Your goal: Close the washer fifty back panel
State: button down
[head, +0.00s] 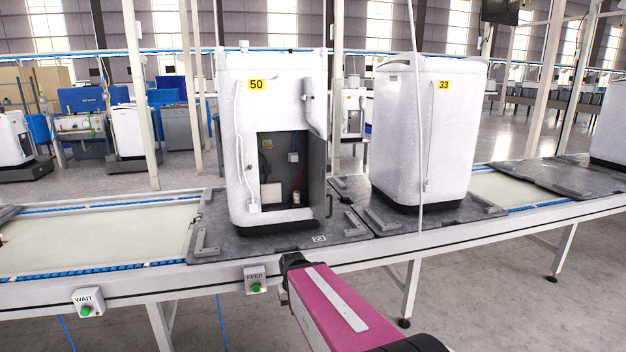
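The white washer with the yellow 50 label (240,110) stands upright on a dark pallet on the conveyor, left of centre. Its back panel (317,170) is swung open on the right side of the opening and seen nearly edge-on. The opening (280,160) shows a dark inside with wires and small parts. A small handle-like part (330,204) is on the panel's outer edge. My pink arm reaches in from the bottom, and its dark end, my gripper (290,263), is in front of and below the washer, apart from the panel. Its fingers cannot be made out.
A washer labelled 33 (455,130) stands on another pallet to the right. A thin white pole (418,130) rises in front of it. The conveyor's front rail carries a FEED button box (257,281) near my gripper and a WAIT box (88,301) at left. The belt at left is clear.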

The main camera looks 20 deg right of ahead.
aim_at(317, 145)
jog(key=i+l+u, duration=0.15)
jog(key=l+u, duration=0.25)
jog(key=l, duration=0.7)
jog(key=l+u, duration=0.45)
jog(key=l, duration=0.65)
